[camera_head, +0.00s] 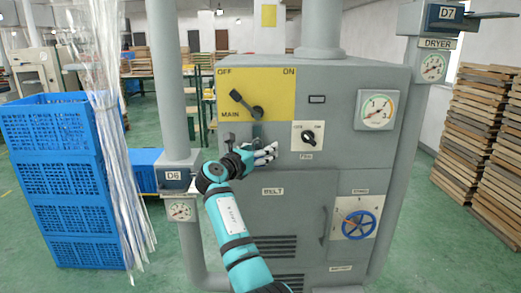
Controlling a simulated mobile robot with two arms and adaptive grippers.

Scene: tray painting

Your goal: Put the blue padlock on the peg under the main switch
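The main switch (246,104) is a dark lever on a yellow plate marked OFF, ON and MAIN, on the grey cabinet; its handle tilts up toward OFF. A small dark upright part (256,131) shows just under the plate; I cannot make out a peg clearly. I cannot make out a blue padlock.
A fan knob (308,137) and a gauge (377,109) are right of my gripper. A grey post with box D6 (174,176) stands close on the left, beside stacked blue crates (62,180). Wooden trays (478,125) stand at right.

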